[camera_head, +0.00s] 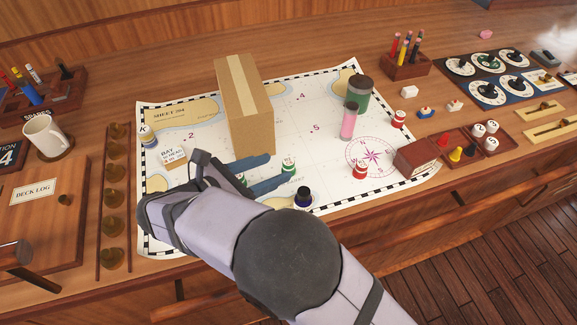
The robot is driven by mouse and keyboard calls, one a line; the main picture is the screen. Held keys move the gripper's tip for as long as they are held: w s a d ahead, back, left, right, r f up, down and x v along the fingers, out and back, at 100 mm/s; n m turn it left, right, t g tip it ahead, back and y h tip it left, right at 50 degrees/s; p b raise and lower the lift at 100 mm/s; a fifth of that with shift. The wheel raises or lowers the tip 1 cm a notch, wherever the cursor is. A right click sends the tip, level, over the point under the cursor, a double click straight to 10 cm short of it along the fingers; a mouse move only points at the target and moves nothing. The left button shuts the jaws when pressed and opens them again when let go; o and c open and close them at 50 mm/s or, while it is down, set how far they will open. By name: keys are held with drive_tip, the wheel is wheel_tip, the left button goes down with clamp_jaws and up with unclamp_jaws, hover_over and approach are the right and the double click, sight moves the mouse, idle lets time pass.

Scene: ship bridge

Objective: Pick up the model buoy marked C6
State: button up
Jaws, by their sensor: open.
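My gripper (281,168) is open low over the chart, its two blue-grey fingers pointing right. A small green-and-white buoy (288,163) stands at the fingertips, roughly between them; whether they touch it I cannot tell. Another green piece (241,178) shows between the fingers nearer my wrist, partly hidden. A red-and-white buoy (360,171) stands on the chart to the right, and another red one (398,119) farther right. A dark blue-topped piece (303,197) stands just in front of the fingers. The markings are too small to read, so I cannot tell which buoy is C6.
A tall cardboard box (243,105) stands on the chart (185,210) close behind the fingers. A pink cylinder (348,121) and a green jar (360,93) stand right of it. A brown box (417,158) sits at the chart's right edge. A white mug (44,136) stands at left.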

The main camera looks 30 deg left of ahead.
sight(286, 163)
drive_tip(key=shift+p+x, duration=1.15)
drive_tip(key=shift+x, duration=2.05)
drive_tip(key=shift+s+d, duration=0.1)
drive_tip(key=c, duration=1.1)
